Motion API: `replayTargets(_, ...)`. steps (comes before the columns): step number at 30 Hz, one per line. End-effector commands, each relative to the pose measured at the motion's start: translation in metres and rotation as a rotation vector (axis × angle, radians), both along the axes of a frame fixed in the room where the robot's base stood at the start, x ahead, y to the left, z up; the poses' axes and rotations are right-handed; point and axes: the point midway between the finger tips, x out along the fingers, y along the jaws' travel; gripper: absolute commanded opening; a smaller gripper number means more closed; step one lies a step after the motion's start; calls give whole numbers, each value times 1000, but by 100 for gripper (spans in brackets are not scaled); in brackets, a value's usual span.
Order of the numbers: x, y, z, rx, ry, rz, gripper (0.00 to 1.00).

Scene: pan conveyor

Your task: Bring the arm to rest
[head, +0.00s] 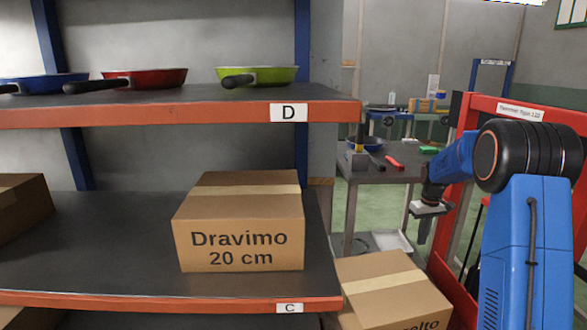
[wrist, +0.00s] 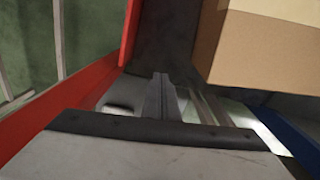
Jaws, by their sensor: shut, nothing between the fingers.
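My gripper (head: 426,226) hangs from my blue arm at the right of the head view, pointing down, to the right of the shelf rack and in front of the grey table. In the wrist view its fingers (wrist: 161,82) are together, with nothing between them. No object is held. My arm is bent, with its black joint high at the right.
The shelf rack (head: 180,114) holds blue, red and green pans above and a Dravimo box (head: 238,225) below. Another box (head: 392,285) sits low near my gripper. A red frame (head: 455,190) stands close on the right. A grey table (head: 385,165) is behind.

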Motion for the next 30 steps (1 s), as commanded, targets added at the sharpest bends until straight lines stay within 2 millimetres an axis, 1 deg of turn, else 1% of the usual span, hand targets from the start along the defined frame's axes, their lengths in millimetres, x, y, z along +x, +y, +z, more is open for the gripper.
replayTargets(5, -15, 12, 20, -3, -16, -5, 0)
replayTargets(8, -28, 21, 34, -6, -28, -10, 0)
replayTargets(11, -45, 32, 52, -9, -44, -16, 0)
replayTargets(15, -77, 52, 80, -13, -71, -27, 0)
replayTargets(21, -127, 78, 113, -16, -112, -45, 0)
replayTargets(26, -169, 97, 134, -17, -144, -58, 0)
replayTargets(30, -206, 113, 148, -16, -173, -68, 0)
